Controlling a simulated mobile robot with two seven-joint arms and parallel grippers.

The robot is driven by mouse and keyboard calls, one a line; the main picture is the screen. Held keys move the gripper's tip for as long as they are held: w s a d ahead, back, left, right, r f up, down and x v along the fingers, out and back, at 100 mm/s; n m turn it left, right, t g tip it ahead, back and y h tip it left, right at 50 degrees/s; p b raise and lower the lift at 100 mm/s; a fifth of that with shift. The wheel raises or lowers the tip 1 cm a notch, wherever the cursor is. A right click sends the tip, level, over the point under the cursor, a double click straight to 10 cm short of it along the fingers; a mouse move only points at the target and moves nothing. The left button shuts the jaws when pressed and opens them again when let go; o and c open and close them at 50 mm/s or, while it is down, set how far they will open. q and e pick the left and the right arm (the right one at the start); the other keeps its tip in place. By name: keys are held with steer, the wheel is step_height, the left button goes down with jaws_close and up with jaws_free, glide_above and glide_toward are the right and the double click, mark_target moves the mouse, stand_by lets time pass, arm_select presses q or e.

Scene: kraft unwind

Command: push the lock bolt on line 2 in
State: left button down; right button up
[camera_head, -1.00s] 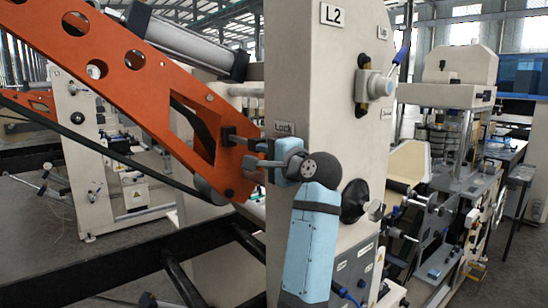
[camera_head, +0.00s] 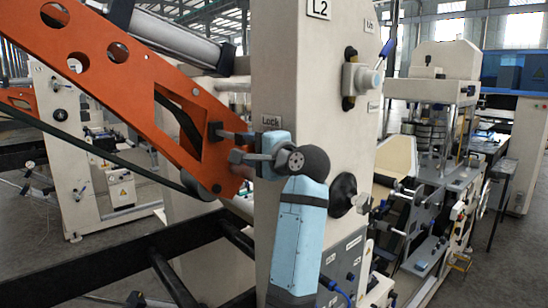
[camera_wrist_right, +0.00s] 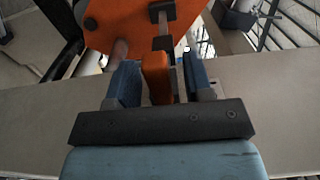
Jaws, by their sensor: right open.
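The line 2 post (camera_head: 300,70) carries an L2 sign (camera_head: 318,8) and a Lock label (camera_head: 271,121). A dark lock bolt (camera_head: 232,136) sticks out beside that label, against the orange swing arm (camera_head: 120,85). My right gripper (camera_head: 236,157) is just below the bolt in the head view, and its body hides part of this area. In the right wrist view, my gripper (camera_wrist_right: 159,72) is open, with an orange block (camera_wrist_right: 156,78) between its fingers. The bolt's rod and dark block (camera_wrist_right: 162,14) show beyond it. I cannot tell whether a finger touches the block. My left gripper is not in view.
A blue-handled lever (camera_head: 384,52) and a black knob (camera_head: 343,194) sit on the post's right face. Black rails (camera_head: 185,235) run low at the left. Other machinery (camera_head: 440,130) stands at the right, with open floor (camera_head: 500,265) at far right.

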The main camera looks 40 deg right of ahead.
steer(key=s+d+b, duration=0.1)
steer(key=s+b, duration=0.1)
steer(key=s, duration=1)
